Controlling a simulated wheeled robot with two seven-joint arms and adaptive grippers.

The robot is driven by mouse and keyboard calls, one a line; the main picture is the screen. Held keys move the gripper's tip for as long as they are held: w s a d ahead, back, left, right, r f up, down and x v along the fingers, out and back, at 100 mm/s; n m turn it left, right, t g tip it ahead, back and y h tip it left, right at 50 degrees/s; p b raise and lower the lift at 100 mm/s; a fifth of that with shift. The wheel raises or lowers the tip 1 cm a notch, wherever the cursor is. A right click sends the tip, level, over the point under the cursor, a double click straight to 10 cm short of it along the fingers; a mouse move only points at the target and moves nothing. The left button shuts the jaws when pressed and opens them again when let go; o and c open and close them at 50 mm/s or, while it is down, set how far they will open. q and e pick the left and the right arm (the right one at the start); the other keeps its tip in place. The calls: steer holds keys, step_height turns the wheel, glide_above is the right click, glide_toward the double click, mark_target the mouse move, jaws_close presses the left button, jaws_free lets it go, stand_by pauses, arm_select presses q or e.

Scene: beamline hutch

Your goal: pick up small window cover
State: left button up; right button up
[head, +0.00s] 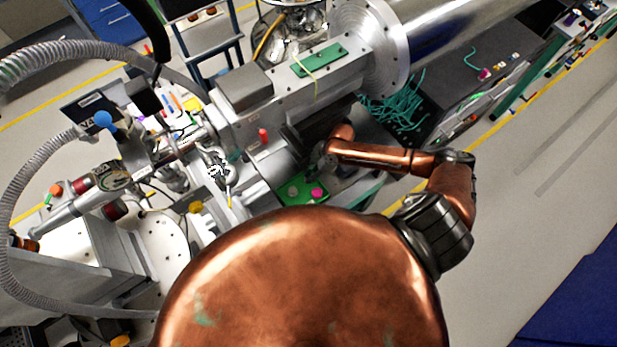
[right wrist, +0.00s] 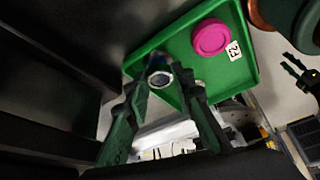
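A small round cover with a silvery rim and dark middle (right wrist: 158,78), which looks like the small window cover, is at the lower left of a green tray (right wrist: 180,45) in the right wrist view. My right gripper (right wrist: 163,82) is open, its dark green fingers on either side of this cover. I cannot tell whether they touch it. The tray also holds a pink round cover (right wrist: 210,38). In the head view my right gripper (head: 322,162) reaches down at the green tray (head: 284,191), partly hidden by my arm. My left gripper is not identifiable in the head view.
A white numbered label (right wrist: 234,50) lies beside the pink cover. A dark pronged shape (right wrist: 298,73) at the right may be a gripper. The metal beamline housing (head: 325,82) rises behind the tray, with teal cables (head: 398,110) to its right. Open floor lies at far right.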

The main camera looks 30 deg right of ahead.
jaws_close()
steer(key=shift+r, duration=0.55)
steer(key=s+a+r+b, duration=0.2)
steer(key=s+a+r, duration=0.6)
steer(key=s+r, duration=0.3)
steer(key=shift+s+r+b, duration=0.25)
steer(key=shift+r+b, duration=0.15)
steer(key=shift+r, duration=0.05)
